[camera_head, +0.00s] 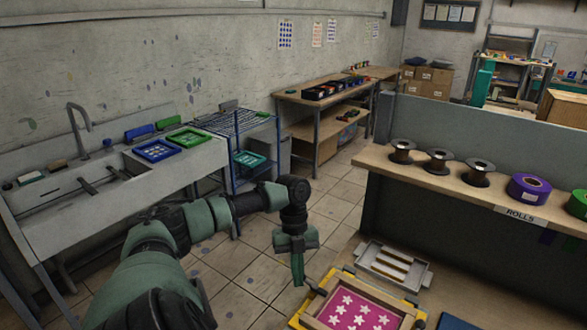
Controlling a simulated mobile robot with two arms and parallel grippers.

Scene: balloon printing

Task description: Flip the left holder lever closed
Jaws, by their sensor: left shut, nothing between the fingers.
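A screen with white stars on pink (352,306) sits in a wooden frame on a yellow-edged holder at the bottom of the view. A small dark lever (316,287) is at the holder's left side. Its exact angle is too small to tell. My left gripper (298,280) points down just left of the lever, with its fingers shut and nothing between them. I cannot tell whether it touches the lever. The lower part of the holder is cut off by the picture edge. My right gripper is not in view.
A grey slotted tray (394,265) lies just behind the holder. A wooden shelf (387,167) with several rolls stands behind at the right. A sink counter (100,205) and a blue rack (237,122) are at the left. Tiled floor is open between them.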

